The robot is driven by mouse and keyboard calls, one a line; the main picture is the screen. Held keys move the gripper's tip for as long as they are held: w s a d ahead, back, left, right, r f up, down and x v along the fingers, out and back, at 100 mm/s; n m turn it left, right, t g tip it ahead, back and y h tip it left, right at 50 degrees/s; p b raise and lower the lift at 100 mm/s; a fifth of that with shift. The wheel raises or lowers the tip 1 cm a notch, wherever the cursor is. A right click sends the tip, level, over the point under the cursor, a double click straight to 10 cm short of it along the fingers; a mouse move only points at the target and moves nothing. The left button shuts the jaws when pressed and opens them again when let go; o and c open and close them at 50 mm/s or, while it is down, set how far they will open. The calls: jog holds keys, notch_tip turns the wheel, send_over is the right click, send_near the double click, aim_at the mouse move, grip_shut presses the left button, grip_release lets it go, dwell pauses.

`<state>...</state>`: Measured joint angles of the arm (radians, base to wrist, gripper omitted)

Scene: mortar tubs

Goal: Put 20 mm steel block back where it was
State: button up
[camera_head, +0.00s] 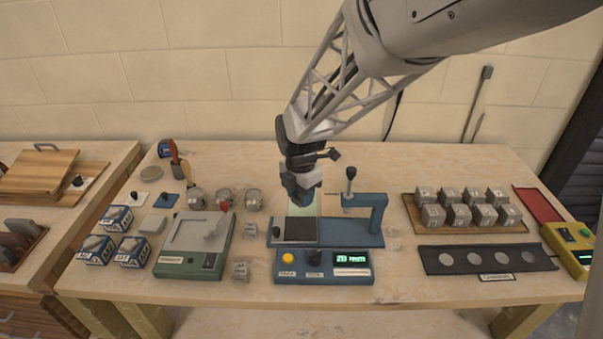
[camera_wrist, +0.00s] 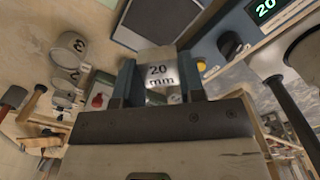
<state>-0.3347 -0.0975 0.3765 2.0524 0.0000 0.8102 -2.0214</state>
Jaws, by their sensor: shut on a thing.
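My gripper (camera_head: 302,197) is above the rear part of the blue measuring device (camera_head: 350,238), over or just behind its black plate (camera_head: 301,231). In the wrist view its two fingers (camera_wrist: 160,82) are shut on the steel block (camera_wrist: 160,72), a small grey block lettered "20 mm". The fingers press on its two sides. In the head view I cannot make the block out clearly against the gripper. The device's green display (camera_head: 351,259) begins with 20.
A green tool (camera_head: 190,262) stands left, with several tins and blue boxes beyond. The device's upright arm and lever (camera_head: 350,175) rise right of my gripper. Further right are a wooden board (camera_head: 415,205) of grey cubes and a dark strip (camera_head: 435,268) with round recesses.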

jog(key=s+a+f+n, duration=0.2)
jog(key=s+a+n, duration=0.2)
jog(key=s+a, duration=0.4)
jog(key=a, duration=0.5)
jog(key=shift+a+n, duration=0.3)
jog(key=shift+f, duration=0.1)
send_over(249, 256)
jog(key=shift+w+f, duration=0.1)
jog(key=shift+f, duration=2.9)
jog(key=shift+f, duration=1.85)
jog(key=shift+f, duration=0.2)
jog(key=o, duration=1.1)
